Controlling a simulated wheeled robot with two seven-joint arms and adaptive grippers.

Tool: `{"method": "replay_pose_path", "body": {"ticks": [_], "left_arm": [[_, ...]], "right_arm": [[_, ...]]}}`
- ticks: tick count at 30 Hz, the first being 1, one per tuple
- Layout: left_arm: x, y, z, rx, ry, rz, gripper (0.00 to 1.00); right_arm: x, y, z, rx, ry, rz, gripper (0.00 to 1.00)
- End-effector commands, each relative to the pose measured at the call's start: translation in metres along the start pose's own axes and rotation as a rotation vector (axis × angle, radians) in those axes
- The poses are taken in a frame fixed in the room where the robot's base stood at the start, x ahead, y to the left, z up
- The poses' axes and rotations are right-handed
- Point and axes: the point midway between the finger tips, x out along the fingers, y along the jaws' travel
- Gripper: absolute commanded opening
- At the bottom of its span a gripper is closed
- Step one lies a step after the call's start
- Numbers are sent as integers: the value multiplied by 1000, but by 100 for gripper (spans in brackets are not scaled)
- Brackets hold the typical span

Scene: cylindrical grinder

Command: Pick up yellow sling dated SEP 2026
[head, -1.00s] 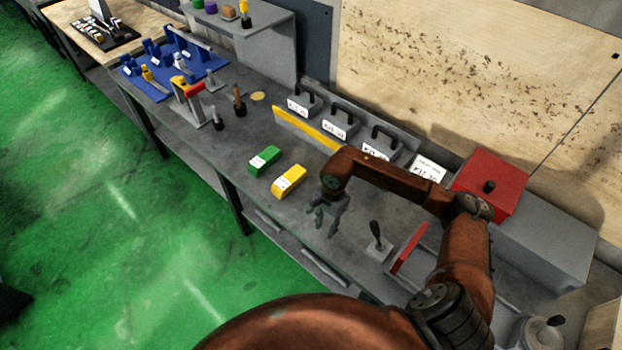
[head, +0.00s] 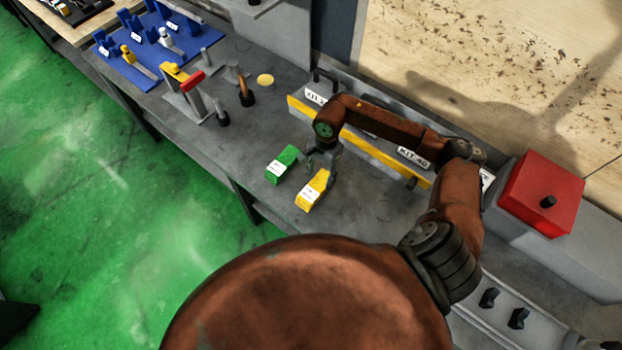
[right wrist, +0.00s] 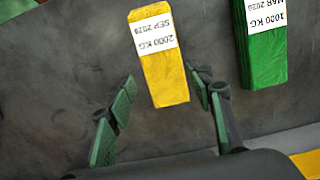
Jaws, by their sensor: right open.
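The yellow sling (head: 312,191) is a folded block with a white label, lying on the grey bench. It also shows in the right wrist view (right wrist: 166,78). Its label appears upside down there and reads 2000 KG and SEP; the last digit of the year is hard to read. My right gripper (head: 321,172) is open and empty, above and beside the back end of the yellow sling. In the right wrist view the fingers (right wrist: 163,95) stand apart on either side of the sling's near end. My left gripper is not in view.
A green sling (head: 282,165) labelled 1000 KG lies close beside the yellow one, also in the right wrist view (right wrist: 262,50). A yellow-edged rack (head: 360,142) with KIT boxes runs behind. Stands and a blue tray (head: 145,68) lie left; a red box (head: 543,190) stands right.

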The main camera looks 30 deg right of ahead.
Motion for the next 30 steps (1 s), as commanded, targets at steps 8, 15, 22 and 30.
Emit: {"method": "replay_pose_path", "body": {"ticks": [8, 15, 22, 30], "left_arm": [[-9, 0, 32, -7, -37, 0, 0], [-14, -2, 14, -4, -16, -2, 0], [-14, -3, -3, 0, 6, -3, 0], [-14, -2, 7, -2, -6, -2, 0]], "right_arm": [[31, -6, 4, -6, -5, 5, 64], [64, -8, 3, -5, -3, 4, 64], [72, -7, 2, -4, -1, 3, 64], [71, -7, 1, -3, -1, 3, 52]]}}
